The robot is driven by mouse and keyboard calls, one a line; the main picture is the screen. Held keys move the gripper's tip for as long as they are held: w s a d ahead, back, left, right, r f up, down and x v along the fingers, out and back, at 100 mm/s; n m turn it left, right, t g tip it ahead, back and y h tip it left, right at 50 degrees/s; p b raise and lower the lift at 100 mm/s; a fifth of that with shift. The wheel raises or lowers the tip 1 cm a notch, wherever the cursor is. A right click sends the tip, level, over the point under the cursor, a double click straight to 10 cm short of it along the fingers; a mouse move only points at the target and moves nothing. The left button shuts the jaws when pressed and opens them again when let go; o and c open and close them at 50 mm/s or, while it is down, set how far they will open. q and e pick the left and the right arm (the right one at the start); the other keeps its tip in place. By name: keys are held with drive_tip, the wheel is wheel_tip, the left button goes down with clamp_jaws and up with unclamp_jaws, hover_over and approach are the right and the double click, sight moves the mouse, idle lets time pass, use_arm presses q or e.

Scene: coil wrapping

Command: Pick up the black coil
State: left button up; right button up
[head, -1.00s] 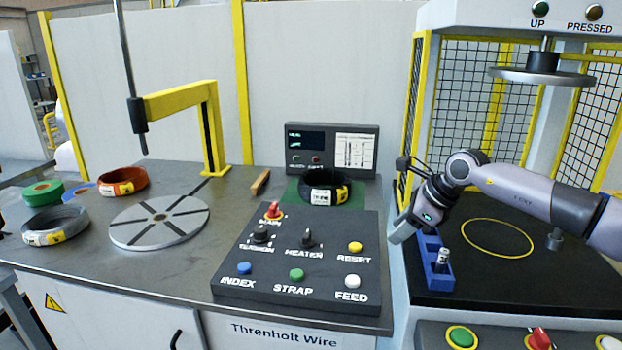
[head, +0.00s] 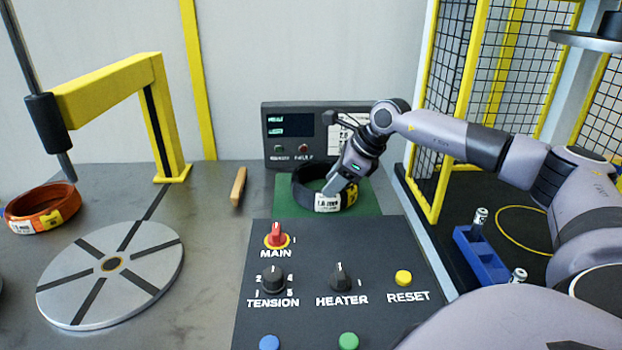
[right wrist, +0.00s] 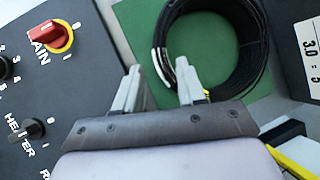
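The black coil (head: 302,190), a ring with a white and yellow label, lies flat on a green mat (head: 286,207) behind the control panel. My right gripper (head: 335,188) points down at the coil's front right part. In the right wrist view, my right gripper (right wrist: 157,78) is open with nothing held. Its fingers appear on either side of the near wall of the black coil (right wrist: 247,45), one outside the ring and one over its opening. I cannot tell how far the fingertips are above the mat. My left gripper is not in view.
The control panel (head: 320,247) with knobs and buttons stands in front of the mat. A display box (head: 290,150) is right behind the coil. A wooden-coloured bar (head: 238,186), a round turntable (head: 110,272) and an orange coil (head: 42,208) lie left. A blue holder (head: 480,258) is right.

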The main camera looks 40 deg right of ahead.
sight(319, 193)
drive_tip(key=x, duration=0.7)
clamp_jaws()
idle(1.3)
drive_tip(key=shift+r, duration=0.2)
